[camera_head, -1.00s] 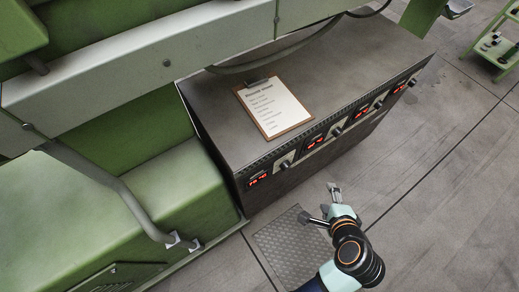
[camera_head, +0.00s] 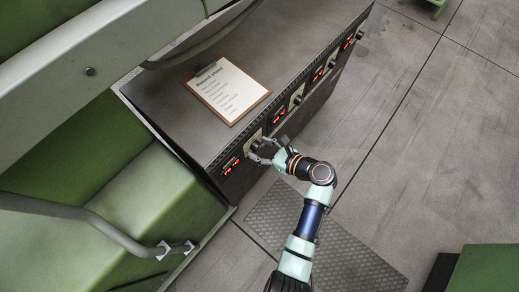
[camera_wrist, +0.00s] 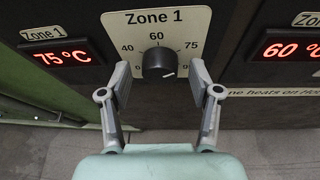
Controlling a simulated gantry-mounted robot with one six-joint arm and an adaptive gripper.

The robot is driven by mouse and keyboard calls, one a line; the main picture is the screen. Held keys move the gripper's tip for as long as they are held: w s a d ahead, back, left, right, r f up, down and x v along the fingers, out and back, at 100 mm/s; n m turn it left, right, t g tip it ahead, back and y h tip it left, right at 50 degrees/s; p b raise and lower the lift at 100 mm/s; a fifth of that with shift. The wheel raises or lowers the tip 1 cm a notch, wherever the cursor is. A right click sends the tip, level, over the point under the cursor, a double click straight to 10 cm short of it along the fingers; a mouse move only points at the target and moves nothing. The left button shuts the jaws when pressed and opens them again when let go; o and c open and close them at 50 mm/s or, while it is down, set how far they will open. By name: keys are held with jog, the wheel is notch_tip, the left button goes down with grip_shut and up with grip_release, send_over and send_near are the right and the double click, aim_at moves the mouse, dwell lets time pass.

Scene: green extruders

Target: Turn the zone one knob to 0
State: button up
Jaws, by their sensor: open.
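The zone one knob (camera_wrist: 158,60) is a black round knob on a pale plate labelled "Zone 1" in the wrist view. Numbers 40, 60 and 75 show around it; the lower ones are partly covered by my fingers. A white mark on the knob points to the lower right. My gripper (camera_wrist: 161,76) is open, with one finger on each side of the knob and a gap visible on both sides. In the head view my gripper (camera_head: 263,150) is at the cabinet front and largely hides the knob.
A red display (camera_wrist: 62,56) reads 75 °C left of the knob; another (camera_wrist: 292,50) reads 60 °C at right. More knobs and displays run along the cabinet (camera_head: 170,110). A clipboard (camera_head: 228,90) lies on top. A green machine (camera_head: 150,200) stands at left.

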jog(key=shift+w+a+f, duration=0.1)
jog(key=shift+w+a, duration=0.05)
jog(key=shift+a, duration=0.05)
jog(key=c, duration=1.1)
jog(key=shift+c, duration=0.2)
